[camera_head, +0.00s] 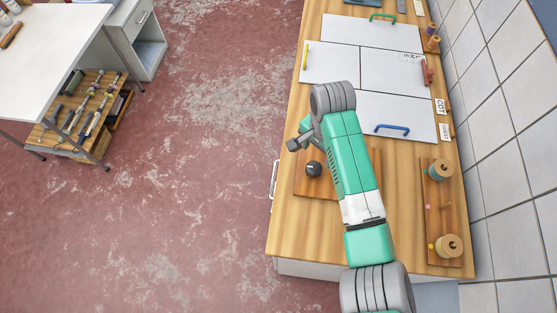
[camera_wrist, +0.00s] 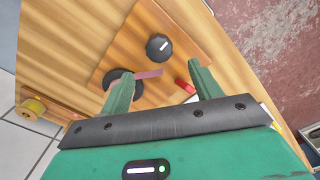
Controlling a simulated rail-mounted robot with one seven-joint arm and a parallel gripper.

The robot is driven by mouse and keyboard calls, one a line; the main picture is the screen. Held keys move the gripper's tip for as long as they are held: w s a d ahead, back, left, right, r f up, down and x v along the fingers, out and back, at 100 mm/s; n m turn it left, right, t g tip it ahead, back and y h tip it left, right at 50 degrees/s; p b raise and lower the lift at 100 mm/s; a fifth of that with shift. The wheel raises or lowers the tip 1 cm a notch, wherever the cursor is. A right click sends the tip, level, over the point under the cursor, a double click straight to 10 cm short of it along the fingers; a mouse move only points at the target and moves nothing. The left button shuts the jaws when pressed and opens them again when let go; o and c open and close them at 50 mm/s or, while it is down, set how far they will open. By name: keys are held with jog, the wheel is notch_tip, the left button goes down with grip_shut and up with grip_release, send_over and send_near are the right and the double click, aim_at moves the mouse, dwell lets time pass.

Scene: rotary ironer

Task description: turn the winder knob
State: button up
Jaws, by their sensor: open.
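A round black knob with a white mark (camera_wrist: 158,47) sits on a brown wooden board (camera_wrist: 178,22) in the wrist view. It also shows in the head view as a dark knob (camera_head: 314,170) on the board, left of my arm. My gripper (camera_wrist: 159,70) is open and empty. Its two green fingers point toward the board, with the knob just beyond and between the fingertips in the picture. I see no contact with it. A dark disc (camera_wrist: 126,86) with a pinkish strip (camera_wrist: 149,74) lies partly behind the left finger. My arm hides much of the board in the head view.
A small red part (camera_wrist: 184,86) is beside the right finger. White panels with coloured handles (camera_head: 404,117) lie on the bench at the back. Thread spools (camera_head: 449,246) stand on a wooden strip at the right, near the tiled wall. Open floor (camera_head: 190,190) lies left of the bench.

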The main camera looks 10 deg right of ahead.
aim_at(315, 167)
jog(key=shift+d+f, duration=0.15)
jog(key=shift+f, duration=0.2)
notch_tip(315, 167, down, 7)
jog(key=shift+f, duration=0.1)
jog(key=shift+c, duration=0.4)
jog(key=c, duration=0.9)
jog(key=shift+p, duration=0.3)
